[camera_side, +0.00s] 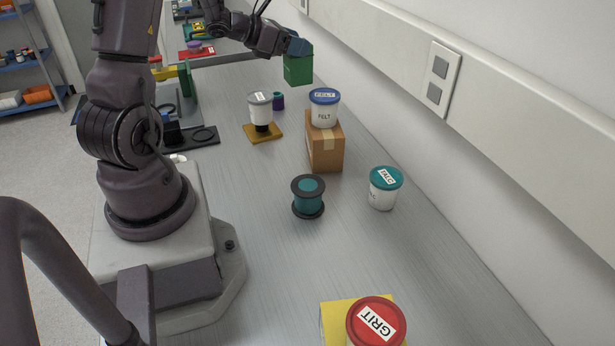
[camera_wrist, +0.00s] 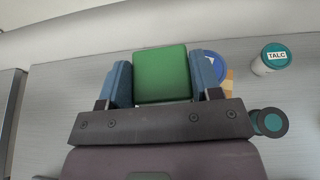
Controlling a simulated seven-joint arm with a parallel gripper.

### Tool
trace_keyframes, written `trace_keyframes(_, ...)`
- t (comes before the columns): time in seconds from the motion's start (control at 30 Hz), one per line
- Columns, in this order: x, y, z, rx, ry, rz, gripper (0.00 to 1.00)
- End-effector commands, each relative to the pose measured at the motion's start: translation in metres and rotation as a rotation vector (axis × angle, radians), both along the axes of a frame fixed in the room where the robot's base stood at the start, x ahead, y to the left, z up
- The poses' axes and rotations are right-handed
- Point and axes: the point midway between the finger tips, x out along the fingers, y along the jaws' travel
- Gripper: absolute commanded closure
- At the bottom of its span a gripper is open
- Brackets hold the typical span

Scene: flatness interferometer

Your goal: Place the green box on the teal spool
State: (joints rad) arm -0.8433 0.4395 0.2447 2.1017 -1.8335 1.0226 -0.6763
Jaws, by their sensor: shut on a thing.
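The green box (camera_side: 298,69) is held up in the air at the top of the side view. My gripper (camera_side: 299,47) is shut on it from above. In the wrist view the green box (camera_wrist: 162,74) sits between the two blue fingers of my gripper (camera_wrist: 162,82). The teal spool (camera_side: 308,197) has black flanges and stands upright on the bench, nearer the side camera than the box. It also shows at the right in the wrist view (camera_wrist: 270,122), with nothing on it that I can see.
A FELT tub (camera_side: 323,108) stands on a cardboard box (camera_side: 325,145) between the held box and the spool. A TALC tub (camera_side: 384,188) stands right of the spool. A white tub (camera_side: 260,108) stands above a mustard base (camera_side: 263,133). A GRIT tub (camera_side: 376,322) is in front.

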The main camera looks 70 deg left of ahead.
Motion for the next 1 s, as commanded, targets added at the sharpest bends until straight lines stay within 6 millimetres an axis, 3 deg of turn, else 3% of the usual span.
trace_keyframes(0.1,0.0,0.0,0.018,0.004,-0.003,-0.003,0.69)
trace_keyframes(0.17,0.003,-0.013,0.014,0.007,0.001,-0.065,0.69)
trace_keyframes(0.33,0.007,-0.05,0.013,0.023,0.003,-0.247,0.69)
trace_keyframes(0.47,0.006,-0.09,0.012,0.033,0.004,-0.454,0.69)
trace_keyframes(0.7,-0.018,-0.169,0.012,0.031,0.0,-0.893,0.69)
trace_keyframes(1.0,-0.053,-0.217,0.014,0.0,-0.003,-1.226,0.69)
